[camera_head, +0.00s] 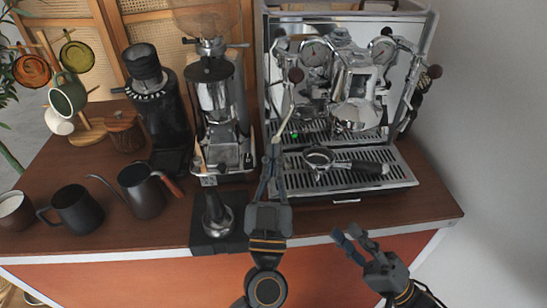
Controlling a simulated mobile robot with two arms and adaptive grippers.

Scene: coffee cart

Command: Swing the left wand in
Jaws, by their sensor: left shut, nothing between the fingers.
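The left wand (286,108) is a thin metal tube hanging from the left side of the espresso machine (348,30). It slants down and to the left over the front of the machine. My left gripper (275,150) is shut and empty, pointing up, with its fingertips by the wand's lower end. I cannot tell whether they touch; the fingers partly hide the wand's tip. My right gripper (345,233) is open and empty, in front of the counter's front edge at the lower right, well away from the wand.
A portafilter (319,158) lies on the drip tray (400,174), right of my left gripper. A tamper (218,216) on a dark mat and a grinder (215,95) stand to the left. A kettle (143,193) and dark mug (77,210) stand farther left.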

